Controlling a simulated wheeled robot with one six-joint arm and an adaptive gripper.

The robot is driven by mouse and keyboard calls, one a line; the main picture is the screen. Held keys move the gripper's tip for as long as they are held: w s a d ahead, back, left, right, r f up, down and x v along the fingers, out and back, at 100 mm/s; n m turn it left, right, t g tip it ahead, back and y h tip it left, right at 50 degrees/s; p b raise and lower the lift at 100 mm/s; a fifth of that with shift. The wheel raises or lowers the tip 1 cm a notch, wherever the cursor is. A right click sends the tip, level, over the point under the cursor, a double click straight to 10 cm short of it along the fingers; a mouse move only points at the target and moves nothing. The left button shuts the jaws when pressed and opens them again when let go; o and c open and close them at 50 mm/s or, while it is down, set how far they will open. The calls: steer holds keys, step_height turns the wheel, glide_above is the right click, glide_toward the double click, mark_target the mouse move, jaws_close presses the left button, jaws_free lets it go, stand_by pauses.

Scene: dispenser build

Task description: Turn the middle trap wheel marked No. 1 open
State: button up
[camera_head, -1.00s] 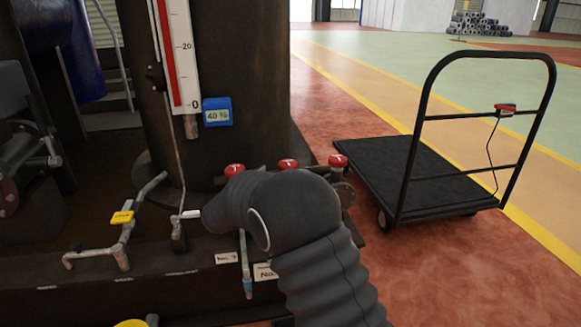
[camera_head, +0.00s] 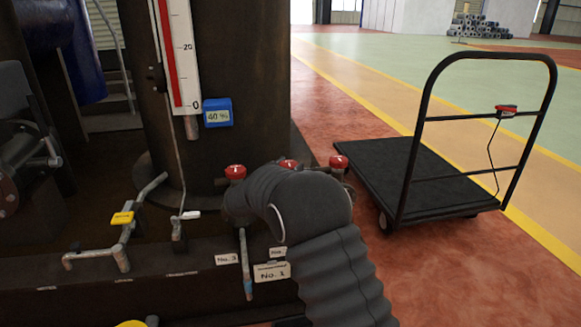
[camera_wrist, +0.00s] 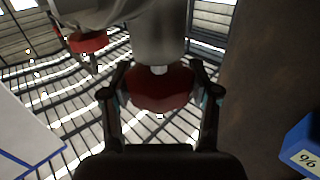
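Three red trap wheels stand in a row by the tank in the head view: left (camera_head: 235,171), middle (camera_head: 289,164) and right (camera_head: 338,162). My arm partly covers the middle one. The "No. 1" plate (camera_head: 271,273) shows below my arm. My gripper is hidden behind my arm in the head view. In the wrist view, my gripper (camera_wrist: 161,97) has its fingers apart, one on each side of a red wheel (camera_wrist: 160,90) under a grey stem. Narrow gaps seem to show beside the wheel; contact is unclear. Which wheel this is cannot be told for sure.
Another red wheel (camera_wrist: 87,42) is at upper left in the wrist view. A blue label block (camera_head: 217,112) sits on the dark tank. Yellow-tagged (camera_head: 122,218) and white-tagged (camera_head: 190,215) levers stand left of my arm. A black trolley (camera_head: 400,190) stands right.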

steer(key=c, duration=0.3)
steer(key=shift+d, duration=0.15)
steer(key=shift+c, duration=0.2)
steer(key=shift+y, duration=0.3)
